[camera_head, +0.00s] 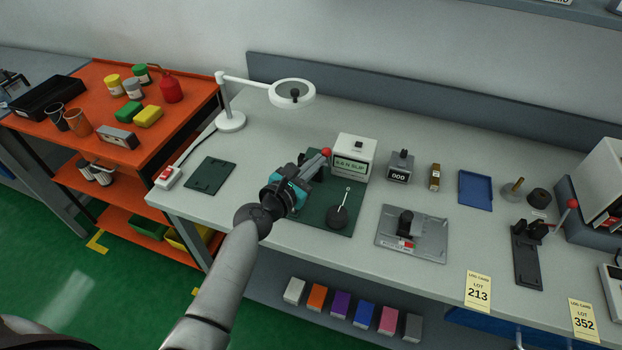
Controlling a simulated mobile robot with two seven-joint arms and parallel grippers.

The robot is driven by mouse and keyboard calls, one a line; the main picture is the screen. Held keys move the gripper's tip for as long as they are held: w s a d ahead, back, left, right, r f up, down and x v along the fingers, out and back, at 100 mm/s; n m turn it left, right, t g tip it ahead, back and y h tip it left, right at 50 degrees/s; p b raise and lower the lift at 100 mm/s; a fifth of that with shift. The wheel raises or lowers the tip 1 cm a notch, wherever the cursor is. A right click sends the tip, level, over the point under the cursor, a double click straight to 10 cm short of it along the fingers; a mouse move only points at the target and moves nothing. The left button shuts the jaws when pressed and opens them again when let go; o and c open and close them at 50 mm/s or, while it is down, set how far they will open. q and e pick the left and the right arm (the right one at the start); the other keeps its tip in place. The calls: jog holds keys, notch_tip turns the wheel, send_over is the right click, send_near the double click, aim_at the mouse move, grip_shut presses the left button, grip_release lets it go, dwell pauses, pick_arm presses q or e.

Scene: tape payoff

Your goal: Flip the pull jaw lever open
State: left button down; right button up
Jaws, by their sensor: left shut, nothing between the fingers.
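My left gripper (305,172) is shut and empty at the green base plate, left of the white display box. A lever with a red ball knob (326,152) shows right at its fingertips; whether they touch it I cannot tell. The gripper hides most of what carries that lever. The white box (353,157) with a lit green display stands behind the green plate (320,216). A dark round piece with a thin upright pin (337,217) sits on the plate. Another lever with a red knob (572,203) rises from a black fixture (526,257) at the right. My right gripper is not in view.
A ring lamp (291,94) stands behind left. A grey plate with a black block (411,234), a small counter box (399,167) and a blue tray (475,190) are to the right. An orange cart (95,75) is at the left. The bench between is partly clear.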

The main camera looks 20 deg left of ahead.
pick_arm(q)
jog(key=w+r+p, duration=0.1)
jog(key=w+r, duration=0.2)
jog(key=w, duration=0.4)
jog(key=shift+w+p, duration=0.25)
jog(key=shift+p, duration=0.1)
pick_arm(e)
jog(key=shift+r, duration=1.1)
pick_arm(q)
jog(key=shift+d, duration=0.1)
jog(key=shift+r, duration=0.15)
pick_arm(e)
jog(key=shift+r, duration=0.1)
